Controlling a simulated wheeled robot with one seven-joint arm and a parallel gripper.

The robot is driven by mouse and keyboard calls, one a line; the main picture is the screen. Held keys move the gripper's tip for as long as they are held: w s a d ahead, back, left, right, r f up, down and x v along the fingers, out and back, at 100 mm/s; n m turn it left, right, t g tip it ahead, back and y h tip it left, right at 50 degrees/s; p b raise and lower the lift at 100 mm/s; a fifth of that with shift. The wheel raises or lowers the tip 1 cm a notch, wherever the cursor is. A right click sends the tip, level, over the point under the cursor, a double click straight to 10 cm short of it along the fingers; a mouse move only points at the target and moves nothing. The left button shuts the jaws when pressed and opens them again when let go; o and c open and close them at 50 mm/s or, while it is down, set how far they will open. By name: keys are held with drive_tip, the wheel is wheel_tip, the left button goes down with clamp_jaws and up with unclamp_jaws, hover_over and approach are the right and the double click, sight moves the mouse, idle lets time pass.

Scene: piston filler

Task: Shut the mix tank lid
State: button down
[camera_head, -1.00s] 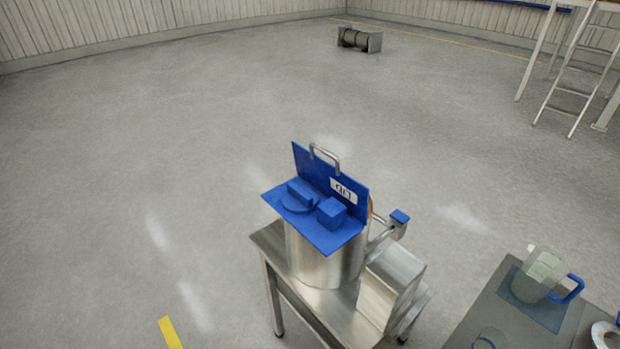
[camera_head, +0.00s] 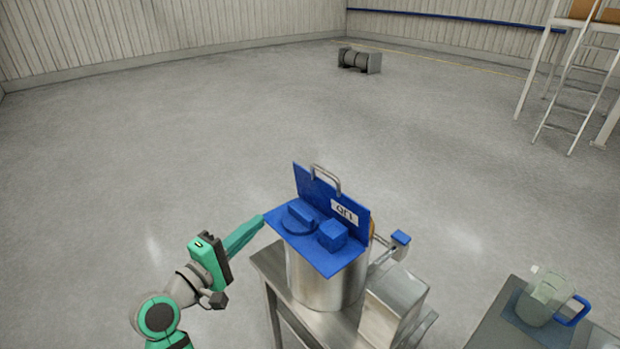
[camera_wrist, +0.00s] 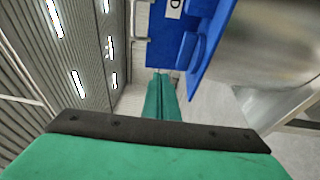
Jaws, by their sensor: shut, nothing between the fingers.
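The mix tank (camera_head: 325,283) is a steel cylinder with a blue top plate (camera_head: 325,261) on a metal stand. Its blue lid (camera_head: 318,192) stands upright at the back edge, with a metal handle (camera_head: 326,179) on top and a white label. My gripper (camera_head: 261,220) is shut and empty, its green fingers pointing at the left corner of the top plate. I cannot tell whether they touch it. In the wrist view the shut fingers (camera_wrist: 163,78) lie just beside the blue plate (camera_wrist: 205,50), and the lid (camera_wrist: 166,38) shows beyond them.
A steel box (camera_head: 392,305) and a small blue-topped lever (camera_head: 401,240) sit right of the tank. A side table (camera_head: 490,320) holds a clear jug (camera_head: 544,295) with a blue handle.

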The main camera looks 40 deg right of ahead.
wheel_tip(320, 180, up, 9)
drive_tip(key=s+m+g, duration=0.3)
drive_tip(key=g, duration=0.2)
approach(322, 172)
drive_tip(key=d, duration=0.6)
drive_tip(key=shift+w+d+f, duration=0.15)
drive_tip(key=shift+w+f, duration=0.15)
drive_tip(key=shift+w, duration=0.05)
